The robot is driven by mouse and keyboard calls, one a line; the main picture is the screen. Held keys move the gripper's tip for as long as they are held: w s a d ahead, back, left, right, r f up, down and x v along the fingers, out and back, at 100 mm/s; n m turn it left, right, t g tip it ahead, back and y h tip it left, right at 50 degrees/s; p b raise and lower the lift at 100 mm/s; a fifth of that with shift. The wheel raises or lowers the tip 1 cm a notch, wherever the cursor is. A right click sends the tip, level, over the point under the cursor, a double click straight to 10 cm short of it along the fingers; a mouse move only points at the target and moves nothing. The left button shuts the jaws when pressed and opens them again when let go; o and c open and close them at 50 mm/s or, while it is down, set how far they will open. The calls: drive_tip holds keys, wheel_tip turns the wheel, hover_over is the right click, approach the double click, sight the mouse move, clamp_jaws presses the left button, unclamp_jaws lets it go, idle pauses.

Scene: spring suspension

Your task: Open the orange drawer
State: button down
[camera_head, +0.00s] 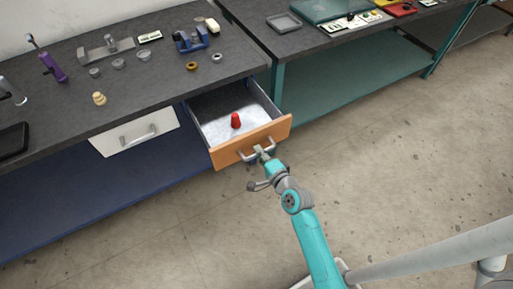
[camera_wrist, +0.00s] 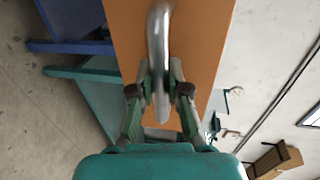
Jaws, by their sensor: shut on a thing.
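The orange drawer (camera_head: 224,157) is pulled out from under the dark workbench, in the middle of the head view. Its inside shows, with a pale floor and a red object (camera_head: 236,120) standing in it. The metal handle (camera_wrist: 158,40) is on the orange front, which also fills the upper middle of the wrist view (camera_wrist: 205,45). My gripper (camera_head: 262,153) is at the handle in the head view. In the wrist view its two fingers (camera_wrist: 160,88) are shut on the handle bar, one on each side.
A closed white drawer (camera_head: 115,139) with a handle is left of the orange one. The workbench top (camera_head: 130,85) holds several small parts and tools. A second bench with teal legs (camera_head: 277,92) stands at the right. The concrete floor (camera_head: 400,150) in front is clear.

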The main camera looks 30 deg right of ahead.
idle(0.3)
drive_tip(key=c, duration=1.1)
unclamp_jaws()
drive_tip(key=shift+c, duration=0.2)
drive_tip(key=v, duration=1.2)
